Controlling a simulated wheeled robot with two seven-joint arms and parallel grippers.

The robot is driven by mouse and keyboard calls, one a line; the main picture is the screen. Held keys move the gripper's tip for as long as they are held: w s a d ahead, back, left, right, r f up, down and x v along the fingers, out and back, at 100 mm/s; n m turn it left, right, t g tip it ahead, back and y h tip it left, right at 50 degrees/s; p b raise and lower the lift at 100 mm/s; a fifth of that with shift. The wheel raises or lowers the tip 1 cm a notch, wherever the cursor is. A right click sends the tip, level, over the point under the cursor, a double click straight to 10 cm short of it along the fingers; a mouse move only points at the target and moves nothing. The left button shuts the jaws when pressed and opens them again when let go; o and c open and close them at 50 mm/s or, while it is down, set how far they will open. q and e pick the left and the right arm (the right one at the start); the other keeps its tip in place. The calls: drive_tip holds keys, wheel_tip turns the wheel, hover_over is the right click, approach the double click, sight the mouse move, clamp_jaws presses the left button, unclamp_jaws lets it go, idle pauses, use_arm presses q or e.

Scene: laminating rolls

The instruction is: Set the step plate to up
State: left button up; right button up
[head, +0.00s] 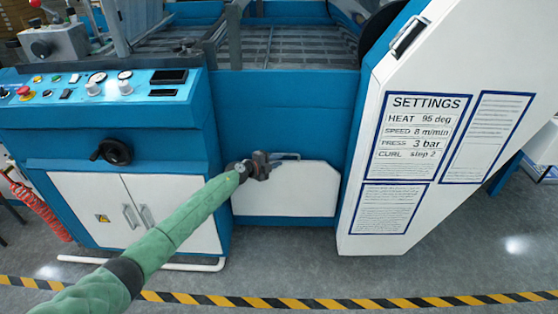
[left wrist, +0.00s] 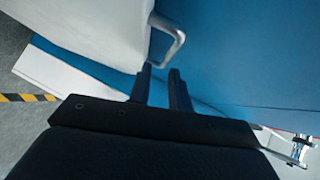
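The step plate (head: 290,190) is a white panel with cut corners, low on the machine's blue front. It looks upright, lying against that front. A grey bar handle (head: 287,156) is at its top edge; it also shows in the left wrist view as a bent loop (left wrist: 178,34). My left gripper (head: 262,166) is at the left end of this handle. In the left wrist view its two fingers (left wrist: 160,72) are apart, with the handle's lower end close to the fingertips. I cannot tell whether they touch it. My right gripper is not in view.
A control panel (head: 100,90) with knobs stands above a white cabinet (head: 150,205) at left. A white side cover (head: 440,60) with a settings sheet (head: 418,137) stands at right. A yellow-black floor stripe (head: 330,303) crosses the front; the grey floor before the plate is clear.

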use_arm(q)
drive_tip(key=p+v, duration=0.1)
drive_tip(key=v, duration=0.5)
drive_tip(key=shift+s+a+r, duration=0.1)
idle(0.5)
